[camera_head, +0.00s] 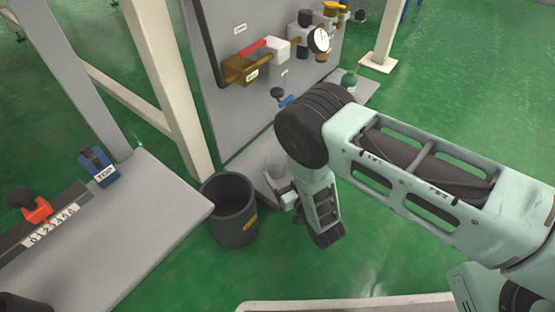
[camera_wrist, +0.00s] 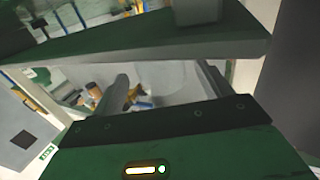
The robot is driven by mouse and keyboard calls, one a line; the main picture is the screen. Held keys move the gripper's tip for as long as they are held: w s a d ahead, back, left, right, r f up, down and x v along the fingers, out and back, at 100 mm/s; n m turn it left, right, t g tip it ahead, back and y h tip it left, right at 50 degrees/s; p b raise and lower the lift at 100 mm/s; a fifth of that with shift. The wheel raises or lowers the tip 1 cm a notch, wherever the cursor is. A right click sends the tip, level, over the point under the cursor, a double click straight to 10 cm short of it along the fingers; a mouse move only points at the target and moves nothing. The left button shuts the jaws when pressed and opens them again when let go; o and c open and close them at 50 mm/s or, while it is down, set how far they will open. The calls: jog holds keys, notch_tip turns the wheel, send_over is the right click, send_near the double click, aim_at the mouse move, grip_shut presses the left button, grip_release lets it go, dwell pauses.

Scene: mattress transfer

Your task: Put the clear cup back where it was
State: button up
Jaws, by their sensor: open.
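A pale, see-through rounded shape (camera_head: 273,166), which looks like the clear cup, stands on a small grey ledge (camera_head: 262,186) at the foot of the upright panel. My gripper (camera_head: 288,196) is low beside that ledge, close to the shape and partly hidden by my wrist. In the wrist view my gripper (camera_wrist: 166,85) is open, its fingers apart. A pale, faint shape (camera_wrist: 172,76) shows between and beyond the fingers. I cannot tell whether they touch it.
A black bin (camera_head: 231,212) stands on the green floor just left of my gripper. The panel carries valves and a gauge (camera_head: 318,39).

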jog(key=p+v, duration=0.4)
jog(key=v, duration=0.4)
jog(key=w+a+r+m+g+h, duration=0.2)
jog(key=w+a+r+g+h, duration=0.1)
jog(key=w+a+r, duration=0.3)
notch_tip(320, 180, up, 12)
jog(key=s+a+g, duration=0.2)
jog(key=g, duration=0.3)
jog(key=s+d+r+n+g+h, duration=0.2)
jog(key=s+d+r+g, duration=0.2)
jog(key=s+r, duration=0.65)
jog(key=s+d+r+g+h, duration=0.1)
jog(key=s+d+r, duration=0.3)
jog(key=s+d, duration=0.2)
jog(key=s+d+r+n+g+h, duration=0.1)
jog(key=s+d+r+g+h, duration=0.1)
jog(key=s+d+r, duration=0.2)
jog(key=s+d, duration=0.2)
jog(key=s, duration=0.1)
jog(key=shift+s+r+n+g, duration=0.2)
jog(key=shift+s+n+g, duration=0.1)
jog(key=shift+s, duration=0.1)
notch_tip(320, 180, up, 53)
jog(key=p, duration=5.2)
jog(key=shift+f+p, duration=0.2)
jog(key=shift+p, duration=0.15)
